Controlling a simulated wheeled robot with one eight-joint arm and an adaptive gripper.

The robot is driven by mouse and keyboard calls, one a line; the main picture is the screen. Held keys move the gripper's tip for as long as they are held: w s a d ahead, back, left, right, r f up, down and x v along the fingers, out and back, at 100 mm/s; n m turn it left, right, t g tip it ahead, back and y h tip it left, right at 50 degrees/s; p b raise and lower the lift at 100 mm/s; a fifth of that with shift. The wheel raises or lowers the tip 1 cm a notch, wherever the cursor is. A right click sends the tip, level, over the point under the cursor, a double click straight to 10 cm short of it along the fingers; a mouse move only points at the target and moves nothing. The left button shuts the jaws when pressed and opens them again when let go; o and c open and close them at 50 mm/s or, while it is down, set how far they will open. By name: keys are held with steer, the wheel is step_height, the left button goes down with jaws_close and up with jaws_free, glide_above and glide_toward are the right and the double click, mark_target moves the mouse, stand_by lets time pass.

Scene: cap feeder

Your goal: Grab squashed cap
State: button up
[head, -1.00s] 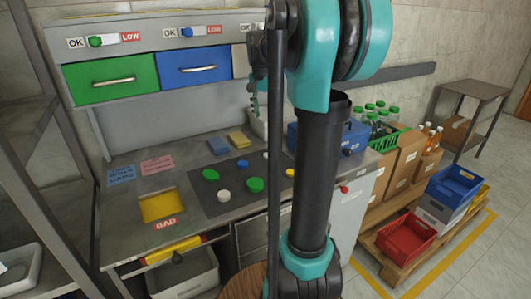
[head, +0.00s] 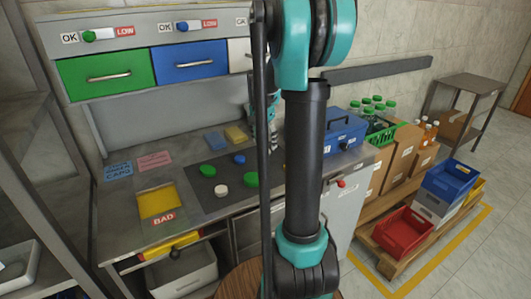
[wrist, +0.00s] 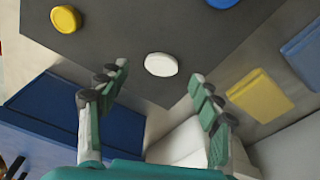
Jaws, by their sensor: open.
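In the wrist view a white cap (wrist: 160,65) lies on the dark mat (wrist: 120,32), in line with the gap between my fingertips. A yellow cap (wrist: 66,18) lies to its left, and a blue cap (wrist: 221,3) is cut off at the top edge. In the head view two green caps (head: 251,180) (head: 207,170), a blue cap (head: 239,159) and another white cap (head: 221,191) lie on the mat. I cannot tell which cap is squashed. My gripper (wrist: 159,72) is open and empty; my arm hides part of the mat in the head view.
A blue toolbox (head: 343,131) stands on the bench right of my arm. A blue sponge (head: 215,140) and a yellow sponge (head: 236,135) lie behind the mat. A yellow-lined opening (head: 157,201) marked BAD is at the front left. Drawers (head: 108,76) line the shelf above.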

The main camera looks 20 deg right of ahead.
mark_target(265, 150)
steer(key=shift+w+d+f, duration=0.1)
steer(key=shift+w+f, duration=0.05)
steer(key=shift+f, duration=0.75)
steer(key=shift+w+d+f, duration=0.1)
steer(key=shift+f, duration=0.8)
steer(key=c, duration=0.8)
